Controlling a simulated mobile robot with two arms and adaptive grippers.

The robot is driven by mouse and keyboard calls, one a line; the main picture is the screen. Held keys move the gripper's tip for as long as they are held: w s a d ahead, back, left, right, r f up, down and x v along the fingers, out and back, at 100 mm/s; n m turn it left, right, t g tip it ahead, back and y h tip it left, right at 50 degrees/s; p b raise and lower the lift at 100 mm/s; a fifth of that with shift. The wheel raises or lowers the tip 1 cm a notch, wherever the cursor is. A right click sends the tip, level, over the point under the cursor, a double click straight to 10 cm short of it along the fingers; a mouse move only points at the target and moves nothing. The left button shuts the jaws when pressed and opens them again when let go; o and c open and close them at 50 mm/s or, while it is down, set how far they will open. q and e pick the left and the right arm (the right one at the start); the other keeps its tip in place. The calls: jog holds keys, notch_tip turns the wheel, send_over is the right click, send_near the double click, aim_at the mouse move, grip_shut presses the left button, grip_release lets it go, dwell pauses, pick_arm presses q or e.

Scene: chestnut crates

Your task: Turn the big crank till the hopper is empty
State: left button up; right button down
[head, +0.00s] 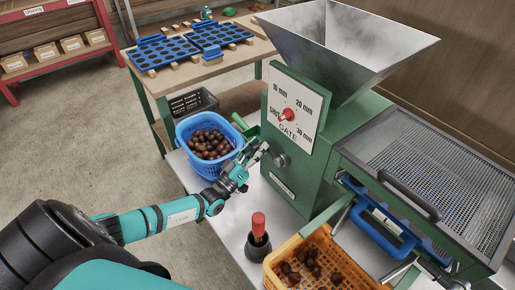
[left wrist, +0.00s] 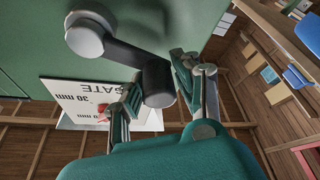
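The big crank (left wrist: 118,52) sits on the green machine's front, below the gate dial; in the head view its hub (head: 281,160) shows right of my left gripper (head: 262,152). In the left wrist view the dark crank handle (left wrist: 158,88) lies between the two fingers of my left gripper (left wrist: 158,78), which look closed against its sides. The grey metal hopper (head: 345,45) stands on top of the machine. I see no chestnuts on its visible inner walls; its bottom is partly hidden. My right gripper is not in view.
A blue basket of chestnuts (head: 182,130) stands left of the crank. A red-topped dark bottle (head: 258,238) and an orange crate with chestnuts (head: 330,236) stand in front. The gate dial (head: 298,108) has a red knob. A mesh-topped tray (head: 430,170) is at the right.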

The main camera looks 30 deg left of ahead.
pick_arm(q)
jog(key=o, duration=0.4)
jog(key=shift+d+f, duration=0.3)
jog(key=shift+f, duration=0.05)
jog(key=shift+a+r, duration=0.1)
jog(key=shift+r, duration=0.05)
jog(key=v, duration=1.2)
